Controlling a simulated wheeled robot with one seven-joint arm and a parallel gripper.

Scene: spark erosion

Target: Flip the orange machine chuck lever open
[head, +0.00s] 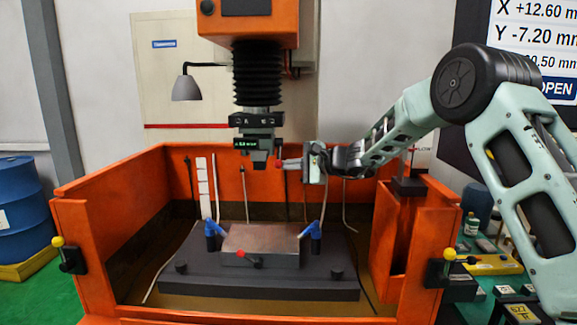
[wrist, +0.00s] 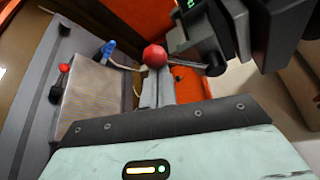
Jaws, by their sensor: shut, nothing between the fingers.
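The orange machine's dark chuck (head: 262,145) hangs below the black bellows in the head view, with a small green display. Its lever has a red ball knob (head: 278,165), which also shows in the wrist view (wrist: 154,56) beside the dark chuck body (wrist: 225,35). My gripper (head: 288,163) reaches in from the right at the knob's height. In the wrist view its grey fingers (wrist: 156,88) are shut and empty, with their tips right at the knob. I cannot tell whether they touch it. Most of the lever's arm is hard to make out.
Below is the orange tank (head: 90,240) with a dark fixture table (head: 200,280), a metal block (head: 262,238) and blue-handled clamps (head: 213,230). Another red-knobbed lever (head: 243,256) sits at the block's front. A wall screen (head: 535,50) at right shows "OPEN". A lamp (head: 187,85) hangs at left.

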